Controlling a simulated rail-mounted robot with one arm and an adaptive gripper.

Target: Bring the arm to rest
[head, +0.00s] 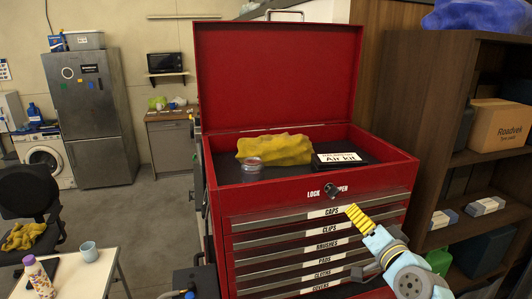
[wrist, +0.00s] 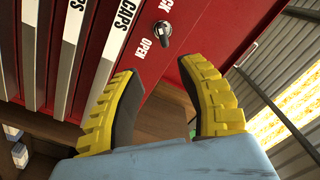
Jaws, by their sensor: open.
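My gripper (head: 352,210) is in front of the upper right of the red tool chest (head: 408,167), close to the "CAPS" drawer (head: 280,216). In the wrist view my gripper (wrist: 160,68) has its two yellow fingers with dark pads spread apart, with nothing between them. The chest lock (head: 306,191), between the words "LOCK" and "OPEN", is left of the fingertips in the head view. It also shows beyond the fingertips in the wrist view (wrist: 162,32), apart from them. My arm comes in from the lower right.
The chest lid (head: 280,75) stands open. A yellow cloth (head: 278,148), a small clear jar (head: 253,165) and an "Air kit" box (head: 342,158) are in the top tray. A dark shelf (head: 470,165) with boxes is close on the right. Open floor (head: 165,225) lies left.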

